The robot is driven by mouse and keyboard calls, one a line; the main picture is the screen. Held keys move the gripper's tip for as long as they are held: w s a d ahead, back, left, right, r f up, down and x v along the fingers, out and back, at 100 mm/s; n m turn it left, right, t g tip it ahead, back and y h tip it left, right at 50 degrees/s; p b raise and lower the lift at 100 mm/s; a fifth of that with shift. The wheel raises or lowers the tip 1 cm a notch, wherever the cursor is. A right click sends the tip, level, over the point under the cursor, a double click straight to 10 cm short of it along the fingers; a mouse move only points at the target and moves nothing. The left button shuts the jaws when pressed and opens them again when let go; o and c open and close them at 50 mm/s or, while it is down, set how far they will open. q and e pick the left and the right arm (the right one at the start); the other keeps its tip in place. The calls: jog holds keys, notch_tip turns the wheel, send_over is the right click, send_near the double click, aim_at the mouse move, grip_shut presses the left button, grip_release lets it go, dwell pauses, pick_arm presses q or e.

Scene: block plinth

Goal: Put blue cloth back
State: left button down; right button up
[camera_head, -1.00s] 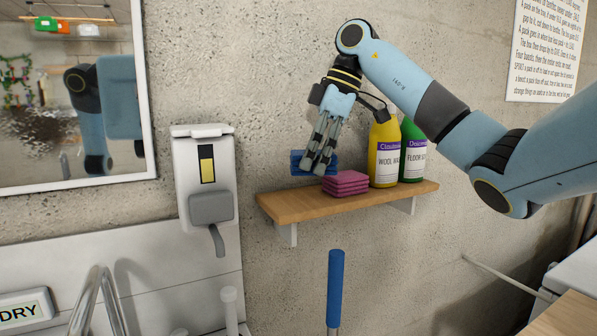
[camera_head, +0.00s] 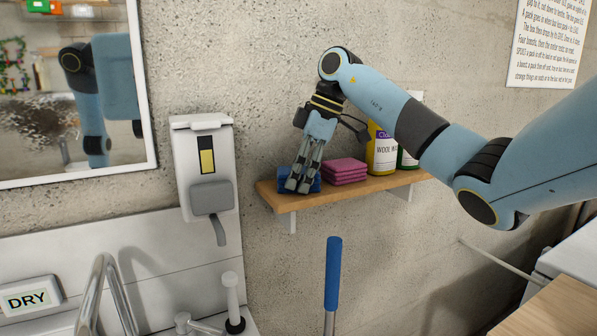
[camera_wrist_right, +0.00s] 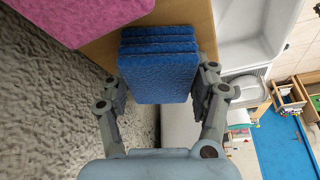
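The blue cloth (camera_head: 284,185), a folded stack of several layers, is at the left end of the wooden shelf (camera_head: 380,186). It also shows in the right wrist view (camera_wrist_right: 158,62), lying flat over the wood at the shelf's end. My right gripper (camera_head: 298,188) reaches down over it, and its fingers hide part of it in the head view. In the right wrist view its two fingers (camera_wrist_right: 160,92) press against opposite sides of the cloth. My left gripper is not in view.
A pink folded stack (camera_head: 344,171) sits just right of the blue cloth. A yellow bottle (camera_head: 382,150) and a green bottle (camera_head: 408,160) stand further right on the shelf. A white dispenser (camera_head: 205,170) hangs left of the shelf. A blue handle (camera_head: 333,270) stands below.

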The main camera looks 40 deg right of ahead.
jog(key=o, duration=0.3)
jog(key=shift+r, duration=0.1)
jog(key=b+v, duration=0.2)
jog(key=v, duration=0.5)
jog(key=shift+d+r, duration=0.1)
jog(key=shift+r, duration=0.1)
jog(key=p+v, duration=0.2)
jog(key=v, duration=0.2)
jog(key=shift+s+r, duration=0.15)
jog(key=shift+r, duration=0.25)
